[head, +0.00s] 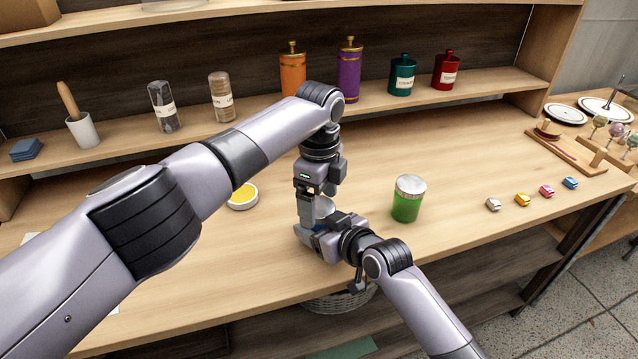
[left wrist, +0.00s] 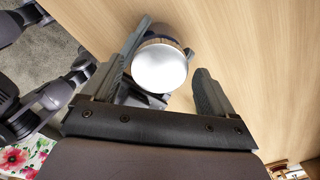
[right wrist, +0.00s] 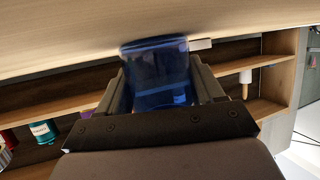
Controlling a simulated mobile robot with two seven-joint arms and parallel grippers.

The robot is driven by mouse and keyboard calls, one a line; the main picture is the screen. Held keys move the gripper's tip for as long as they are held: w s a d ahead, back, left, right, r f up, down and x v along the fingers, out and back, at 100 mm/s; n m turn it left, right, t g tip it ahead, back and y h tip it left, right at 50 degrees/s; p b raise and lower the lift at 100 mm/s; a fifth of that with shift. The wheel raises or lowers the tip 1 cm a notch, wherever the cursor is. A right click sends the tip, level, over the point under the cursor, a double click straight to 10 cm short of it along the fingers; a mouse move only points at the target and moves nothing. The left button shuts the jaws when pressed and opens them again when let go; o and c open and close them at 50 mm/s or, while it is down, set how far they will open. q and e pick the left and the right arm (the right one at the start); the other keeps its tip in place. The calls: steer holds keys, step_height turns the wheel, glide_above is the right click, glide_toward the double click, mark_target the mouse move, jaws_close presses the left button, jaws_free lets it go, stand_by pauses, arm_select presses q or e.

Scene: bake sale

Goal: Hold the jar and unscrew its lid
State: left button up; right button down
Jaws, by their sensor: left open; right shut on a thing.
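A jar with blue glass or contents (right wrist: 158,78) stands between the fingers of my right gripper (right wrist: 160,88), which is shut on it. In the head view my right gripper (head: 316,236) holds it low at the table's front, and the arms hide most of the jar. Its round silver lid (left wrist: 160,68) faces up in the left wrist view. My left gripper (left wrist: 174,48) is open above the jar, pointing down, with one finger close along the lid's left side and a gap to the other finger. In the head view my left gripper (head: 314,204) is directly over my right one.
A green jar with a silver lid (head: 408,200) stands to the right. A yellow round dish (head: 243,196) lies to the left. Small coloured blocks (head: 522,200) line the right side. Canisters (head: 349,72) stand on the back shelf. A basket (head: 340,302) is below the front edge.

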arm_select(q)
steer(key=shift+f, duration=0.25)
steer(key=c, duration=1.1)
steer(key=shift+w+n, duration=0.1)
steer(key=shift+n, duration=1.6)
steer(key=o, duration=1.1)
steer(key=shift+o, duration=0.4)
